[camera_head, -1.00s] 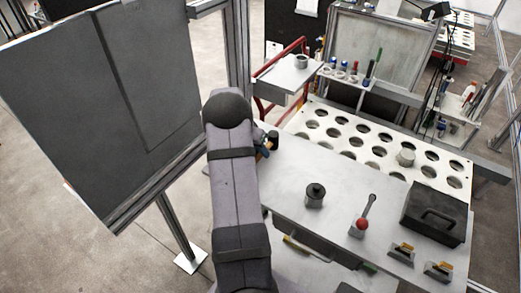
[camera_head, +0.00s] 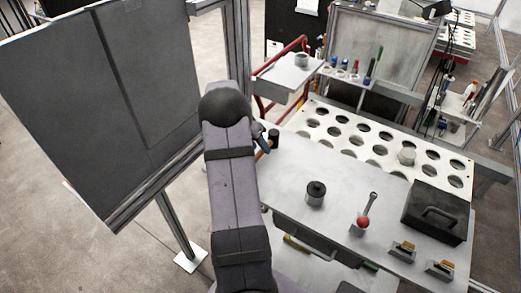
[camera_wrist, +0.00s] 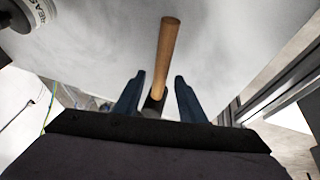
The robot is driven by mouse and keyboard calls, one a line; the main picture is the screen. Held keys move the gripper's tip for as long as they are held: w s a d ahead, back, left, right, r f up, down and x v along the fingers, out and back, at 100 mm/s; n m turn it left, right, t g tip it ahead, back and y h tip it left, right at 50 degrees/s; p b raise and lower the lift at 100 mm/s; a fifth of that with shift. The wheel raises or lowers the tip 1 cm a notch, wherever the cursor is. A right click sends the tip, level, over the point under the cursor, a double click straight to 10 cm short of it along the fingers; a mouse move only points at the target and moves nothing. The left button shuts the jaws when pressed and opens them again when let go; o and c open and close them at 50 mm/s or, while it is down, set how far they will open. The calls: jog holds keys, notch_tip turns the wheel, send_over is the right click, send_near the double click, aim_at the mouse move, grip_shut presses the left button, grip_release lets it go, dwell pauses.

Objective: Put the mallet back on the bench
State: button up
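The mallet has a black head (camera_head: 274,134) and a wooden handle (camera_head: 260,155). In the head view it is at the bench's left back corner, partly hidden by my gripper (camera_head: 263,143). In the wrist view the wooden handle (camera_wrist: 167,50) runs from the top toward the dark head (camera_wrist: 152,105), which shows between the fingers. My gripper (camera_wrist: 159,76) has its two blue fingers apart, one on each side of the mallet, with visible gaps. I cannot tell whether the mallet rests on the bench top (camera_head: 285,165).
A dark pot (camera_head: 316,195), a red-knobbed lever (camera_head: 362,222), a black toolbox (camera_head: 432,212) and two small yellow-and-black items stand on the bench. A white rack with round holes (camera_head: 335,143) lies behind. A dark panel (camera_head: 90,100) stands left. The bench's left middle is clear.

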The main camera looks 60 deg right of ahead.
jog(key=b+v, duration=0.2)
jog(key=v, duration=0.7)
jog(key=shift+a+r, duration=0.2)
jog(key=shift+r, duration=0.1)
jog(key=w+a+f+n+t+y, duration=0.1)
jog(key=a+n, duration=0.4)
jog(key=a, duration=0.8)
jog(key=w+a+f+n+t+y, duration=0.15)
jog(key=a+n, duration=0.35)
jog(key=a, duration=0.8)
jog(key=s+a+f+n+y, duration=0.1)
jog(key=s+a+f+n, duration=0.1)
jog(key=s+a, duration=0.3)
jog(key=s+a+f+n+y, duration=0.1)
jog(key=s+a+n, duration=0.4)
jog(key=a, duration=0.6)
jog(key=shift+s+a+f+n, duration=0.3)
jog(key=shift+s+a+f, duration=0.1)
jog(key=shift+s, duration=0.1)
